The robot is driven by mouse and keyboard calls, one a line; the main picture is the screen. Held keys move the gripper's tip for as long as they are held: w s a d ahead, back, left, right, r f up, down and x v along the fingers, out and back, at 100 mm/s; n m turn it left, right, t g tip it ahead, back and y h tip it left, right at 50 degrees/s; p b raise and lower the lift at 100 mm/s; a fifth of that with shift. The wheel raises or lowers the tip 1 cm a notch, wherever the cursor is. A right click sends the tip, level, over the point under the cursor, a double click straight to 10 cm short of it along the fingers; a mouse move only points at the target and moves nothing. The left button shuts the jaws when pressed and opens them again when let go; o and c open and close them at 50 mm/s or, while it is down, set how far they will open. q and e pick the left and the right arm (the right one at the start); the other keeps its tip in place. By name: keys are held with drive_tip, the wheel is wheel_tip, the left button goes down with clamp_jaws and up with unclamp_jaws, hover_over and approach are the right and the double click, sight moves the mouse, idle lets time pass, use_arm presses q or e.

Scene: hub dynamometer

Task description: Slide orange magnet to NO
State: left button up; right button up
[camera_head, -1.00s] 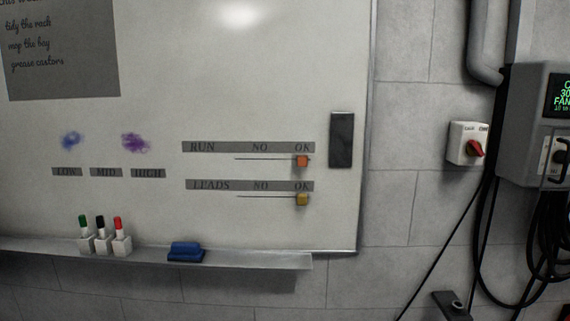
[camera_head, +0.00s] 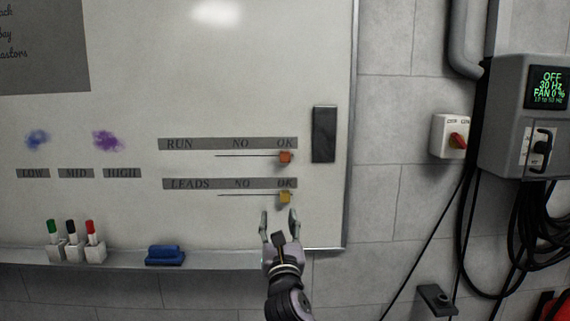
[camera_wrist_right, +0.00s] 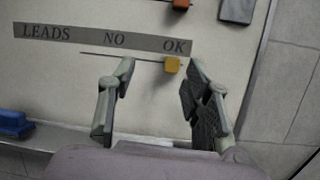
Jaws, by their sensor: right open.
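The orange magnet (camera_head: 285,157) sits at the right end of its thin line under OK in the RUN row (camera_head: 227,144) of the whiteboard. In the right wrist view the orange magnet (camera_wrist_right: 181,3) shows only partly at the top edge. The yellow magnet (camera_head: 284,197) sits under OK in the LEADS row (camera_head: 229,184). My right gripper (camera_head: 279,222) is open and empty, just below the yellow magnet. In the right wrist view my right gripper (camera_wrist_right: 160,72) has its fingers apart, with the yellow magnet (camera_wrist_right: 172,65) showing between the tips; contact cannot be told. My left gripper is not in view.
A dark eraser-like block (camera_head: 324,134) is on the board right of the magnets. A tray (camera_head: 215,259) below holds a blue eraser (camera_head: 165,255) and several markers. A control box (camera_head: 530,120) and hanging cables are on the right wall.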

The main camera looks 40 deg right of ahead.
wheel_tip(320, 180, up, 4)
drive_tip(key=s+r+h, duration=0.1)
drive_tip(key=s+h, duration=0.1)
drive_tip(key=s, duration=0.1)
drive_tip(key=p, duration=0.4)
approach(285, 159)
drive_tip(key=x, duration=0.9)
drive_tip(key=shift+r, duration=0.1)
clamp_jaws()
